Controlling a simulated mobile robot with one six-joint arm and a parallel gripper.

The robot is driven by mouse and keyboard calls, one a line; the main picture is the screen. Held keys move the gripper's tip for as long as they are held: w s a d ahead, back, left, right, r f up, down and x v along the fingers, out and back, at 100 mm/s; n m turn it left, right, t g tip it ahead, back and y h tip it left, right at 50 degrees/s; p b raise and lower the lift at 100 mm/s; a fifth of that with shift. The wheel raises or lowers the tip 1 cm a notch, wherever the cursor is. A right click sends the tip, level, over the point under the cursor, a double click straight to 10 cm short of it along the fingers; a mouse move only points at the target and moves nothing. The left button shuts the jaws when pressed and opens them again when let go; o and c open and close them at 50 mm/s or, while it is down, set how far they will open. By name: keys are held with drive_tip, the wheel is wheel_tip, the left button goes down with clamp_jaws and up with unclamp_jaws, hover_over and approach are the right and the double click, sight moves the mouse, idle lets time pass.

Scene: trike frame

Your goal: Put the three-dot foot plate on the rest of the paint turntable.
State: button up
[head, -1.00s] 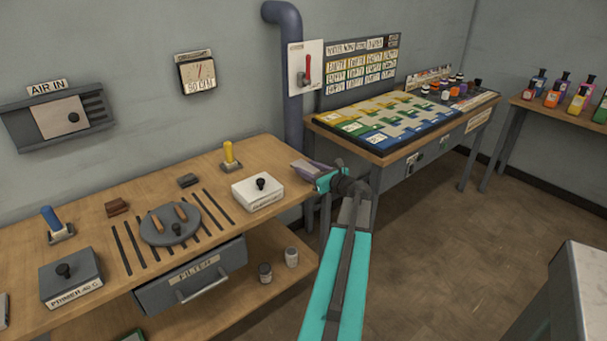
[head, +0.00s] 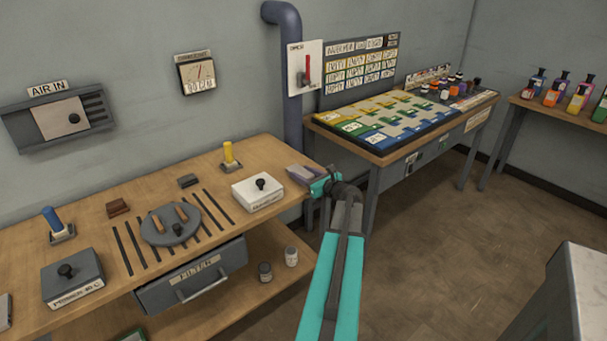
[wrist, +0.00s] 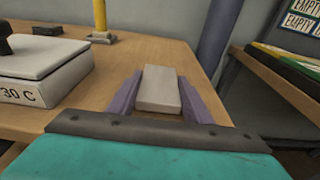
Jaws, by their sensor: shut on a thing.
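My gripper (head: 303,175) is at the right end of the workbench, just right of the white box. In the wrist view its purple fingers (wrist: 161,76) are shut on a pale grey rectangular block (wrist: 159,92), which seems to be the foot plate. No dots can be made out on it. The block is over or close to the bench edge; I cannot tell whether it touches the wood. A round dark grey disc (head: 160,236) on the bench, with two brown wooden pieces and a black knob, looks like the paint turntable. Its rest cannot be made out clearly.
The white box with a black knob (head: 258,192) stands between my gripper and the disc; it also shows in the wrist view (wrist: 45,68). A yellow-handled lever (head: 229,156) stands behind it. A small dark block (head: 188,181) lies nearby. A grey vertical pipe (head: 291,120) rises behind the bench.

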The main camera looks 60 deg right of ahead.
drive_tip(key=shift+f, duration=0.2)
drive_tip(key=o, duration=1.3)
drive_tip(key=shift+c, duration=0.2)
drive_tip(key=shift+s, duration=0.1)
drive_tip(key=b+v, duration=0.2)
drive_tip(key=v, duration=1.1)
drive_tip(key=shift+s+r, duration=0.2)
drive_tip(key=shift+s, duration=0.1)
drive_tip(key=shift+o, duration=0.4)
